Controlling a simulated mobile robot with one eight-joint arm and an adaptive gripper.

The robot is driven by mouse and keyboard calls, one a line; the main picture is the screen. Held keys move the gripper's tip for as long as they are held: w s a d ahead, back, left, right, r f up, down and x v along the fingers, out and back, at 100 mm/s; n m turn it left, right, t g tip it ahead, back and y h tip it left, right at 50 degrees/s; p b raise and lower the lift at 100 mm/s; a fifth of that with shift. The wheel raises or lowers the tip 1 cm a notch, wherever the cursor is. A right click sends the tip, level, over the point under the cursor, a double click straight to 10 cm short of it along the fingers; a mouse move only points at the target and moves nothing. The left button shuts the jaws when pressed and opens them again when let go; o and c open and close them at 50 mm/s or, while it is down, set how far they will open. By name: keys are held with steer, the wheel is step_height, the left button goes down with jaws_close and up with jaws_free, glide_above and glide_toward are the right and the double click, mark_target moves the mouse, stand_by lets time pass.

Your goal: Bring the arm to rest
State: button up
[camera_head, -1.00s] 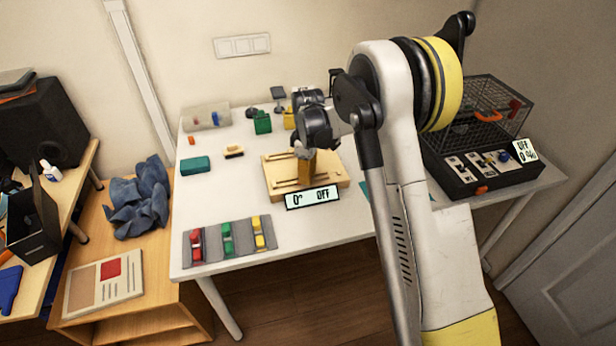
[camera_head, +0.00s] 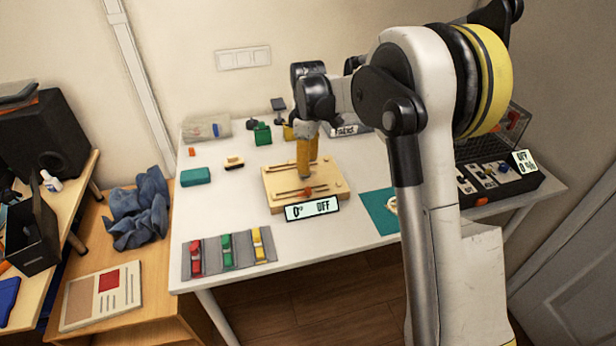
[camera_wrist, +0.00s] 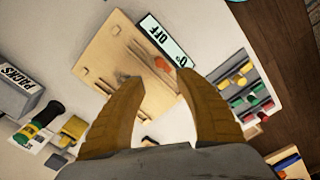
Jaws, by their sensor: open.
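My gripper (camera_head: 307,172) hangs above the back part of a wooden board (camera_head: 330,190) on the white table, in the head view. In the wrist view its two tan fingers (camera_wrist: 160,90) are spread apart with nothing between them. The wooden board (camera_wrist: 100,58) lies beyond the fingertips there, with slots, an orange knob (camera_wrist: 164,65) and a display reading "0° OFF" (camera_wrist: 168,42). In the head view the display (camera_head: 312,208) stands at the board's front edge. Whether the fingers touch the board cannot be told.
A grey mat (camera_head: 186,262) with red, green and yellow pieces lies front left. A black control box (camera_head: 500,182) with a wire cage stands at the right. A teal mat (camera_head: 378,212) lies beside the board. A teal block (camera_head: 195,176) sits at the left.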

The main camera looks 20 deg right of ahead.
steer(key=shift+r, duration=0.9)
steer(key=s+r+m+t, duration=0.2)
steer(key=s+r+m, duration=0.1)
steer(key=s+r, duration=0.5)
steer(key=s+m+t, duration=0.5)
steer(key=s+m, duration=0.3)
steer(key=s, duration=1.4)
steer(key=shift+r, duration=0.25)
